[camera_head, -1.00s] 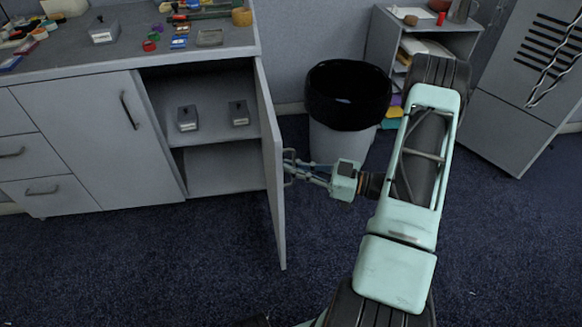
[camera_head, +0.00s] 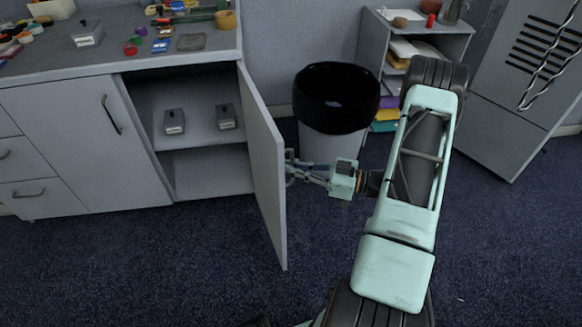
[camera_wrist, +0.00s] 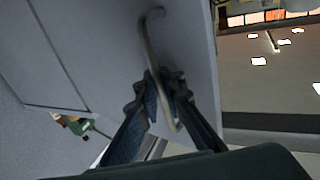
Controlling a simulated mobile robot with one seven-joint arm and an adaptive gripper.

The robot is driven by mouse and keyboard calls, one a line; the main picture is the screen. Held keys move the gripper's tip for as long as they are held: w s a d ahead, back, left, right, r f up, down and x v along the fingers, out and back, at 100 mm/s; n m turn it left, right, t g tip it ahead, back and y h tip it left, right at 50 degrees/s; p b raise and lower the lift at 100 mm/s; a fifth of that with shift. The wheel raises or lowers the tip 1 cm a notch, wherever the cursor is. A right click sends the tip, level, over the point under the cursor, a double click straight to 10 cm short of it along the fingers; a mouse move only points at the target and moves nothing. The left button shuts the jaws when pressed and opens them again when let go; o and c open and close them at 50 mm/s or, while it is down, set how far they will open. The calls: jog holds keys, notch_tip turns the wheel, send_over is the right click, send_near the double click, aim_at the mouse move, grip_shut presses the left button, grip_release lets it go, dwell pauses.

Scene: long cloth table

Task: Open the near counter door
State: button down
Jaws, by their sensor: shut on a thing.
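The near counter door (camera_head: 263,165) stands swung wide out from the grey counter (camera_head: 85,145), its edge toward me in the head view. The door panel also shows in the wrist view (camera_wrist: 110,45). My gripper (camera_head: 297,170) is at the door's outer face, on its right side. In the wrist view my gripper (camera_wrist: 165,82) is shut on the curved metal door handle (camera_wrist: 152,40). The cabinet opening shows a shelf (camera_head: 200,135) with two small grey boxes (camera_head: 174,121) on it. The handle is mostly hidden in the head view.
A bin with a black liner (camera_head: 337,98) stands right behind my gripper. A low shelf unit (camera_head: 425,40) and a grey locker (camera_head: 515,95) are at the right. Tools and small items cover the counter top. The carpet in front of the door is clear.

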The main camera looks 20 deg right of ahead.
jog(key=shift+s+f, duration=0.15)
jog(key=shift+s, duration=0.1)
jog(key=c, duration=2.1)
grip_release()
jog(key=shift+d, duration=0.1)
jog(key=v, duration=1.2)
jog(key=shift+w, duration=0.15)
